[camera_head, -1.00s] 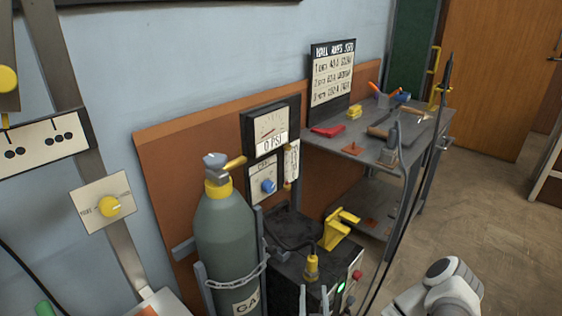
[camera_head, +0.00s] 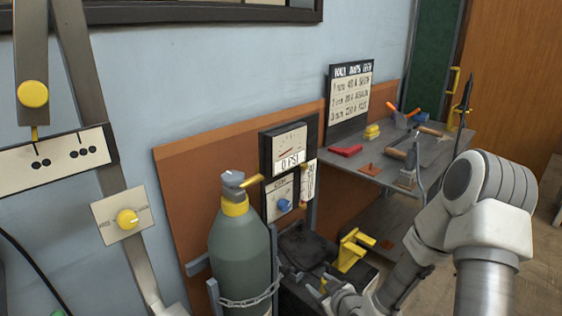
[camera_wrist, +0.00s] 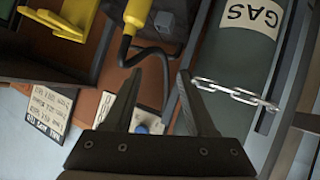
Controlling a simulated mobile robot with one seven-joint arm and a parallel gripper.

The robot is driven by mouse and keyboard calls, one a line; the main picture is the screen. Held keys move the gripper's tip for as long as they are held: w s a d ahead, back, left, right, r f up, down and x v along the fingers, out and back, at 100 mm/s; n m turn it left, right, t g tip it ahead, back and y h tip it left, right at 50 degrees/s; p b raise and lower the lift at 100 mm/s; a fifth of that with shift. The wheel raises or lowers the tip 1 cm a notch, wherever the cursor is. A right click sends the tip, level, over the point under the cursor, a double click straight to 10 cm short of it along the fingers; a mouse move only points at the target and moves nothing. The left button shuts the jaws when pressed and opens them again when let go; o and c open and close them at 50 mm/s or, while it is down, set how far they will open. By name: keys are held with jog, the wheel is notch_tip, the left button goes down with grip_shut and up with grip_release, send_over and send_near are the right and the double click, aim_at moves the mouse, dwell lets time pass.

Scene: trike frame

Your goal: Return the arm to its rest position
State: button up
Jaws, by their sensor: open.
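My arm (camera_head: 485,205) rises at the right of the head view, and its far end slopes down to the bottom middle. My gripper (camera_wrist: 160,73) shows in the wrist view with its two dark fingers apart and nothing between them. Behind the fingers lie a black hose and the gauge board, seen turned over. The gripper's fingers are hard to make out in the head view.
A grey-green gas cylinder (camera_head: 238,255) with a chain stands beside the dark welder (camera_head: 305,250), which has a yellow bracket (camera_head: 352,250) near it. A steel bench (camera_head: 375,170) with tools stands behind my arm. Wooden floor shows at the right.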

jog(key=s+d+r+m+g+h, duration=0.1)
jog(key=s+d+r+g+h, duration=0.2)
jog(key=r, duration=0.7)
jog(key=s+d+r+m+g+h, duration=0.1)
jog(key=s+d+r+m+h, duration=0.1)
jog(key=s+r, duration=0.5)
jog(key=s+a+r+m+g, duration=0.15)
jog(key=s+r+m, duration=0.25)
jog(key=s+r, duration=1)
notch_tip(320, 180, up, 23)
jog(key=s+y+p, duration=0.1)
jog(key=s+p, duration=0.1)
jog(key=p, duration=2.3)
jog(key=shift+s+f, duration=0.2)
jog(key=shift+a, duration=0.15)
